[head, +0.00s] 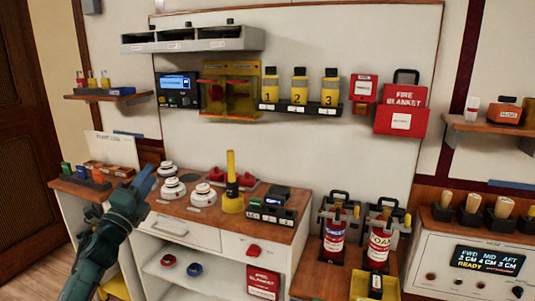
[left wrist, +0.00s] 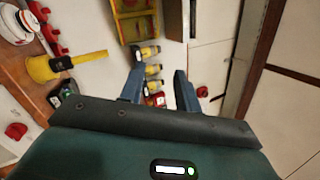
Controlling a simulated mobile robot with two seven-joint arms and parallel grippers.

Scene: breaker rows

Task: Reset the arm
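My left arm comes in from the lower left in the head view. Its gripper (head: 148,180) is over the left front part of the wooden counter, beside the white round detectors (head: 172,188). In the left wrist view the two blue fingers of the left gripper (left wrist: 158,78) stand apart with nothing held between them. Numbered yellow bottles show in the distance beyond the fingers. My right arm and gripper are not in view.
The counter (head: 205,216) holds a yellow upright torch-like thing (head: 232,190) and a dark device (head: 272,206). A shelf of numbered bottles (head: 299,92) and a red fire blanket box (head: 400,110) are on the wall. Extinguishers (head: 378,246) stand at the right.

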